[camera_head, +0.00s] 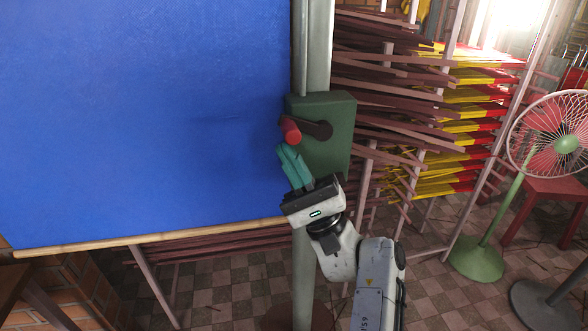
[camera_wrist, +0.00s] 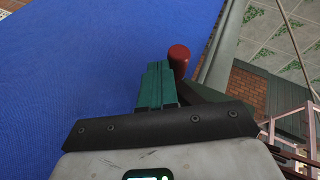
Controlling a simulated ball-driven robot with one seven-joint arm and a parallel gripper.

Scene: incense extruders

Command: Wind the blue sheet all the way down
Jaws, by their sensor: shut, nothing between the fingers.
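The blue sheet (camera_head: 140,110) hangs at the left in the head view, with a wooden bar (camera_head: 150,238) along its lower edge, above the floor. It also fills the left of the wrist view (camera_wrist: 60,70). A green crank box (camera_head: 333,140) is on a grey post (camera_head: 313,50) at the sheet's right edge. Its dark crank arm points left to a red handle (camera_head: 290,129). My gripper (camera_head: 284,150) has teal fingers, shut and empty, just below the red handle. In the wrist view the red handle (camera_wrist: 179,60) stands beside the fingertips (camera_wrist: 158,66); whether they touch I cannot tell.
Racks of brown and yellow-red incense sticks (camera_head: 450,120) stand behind and right of the post. A pink fan (camera_head: 565,140) on a green stand and a red stool (camera_head: 545,205) are at the far right.

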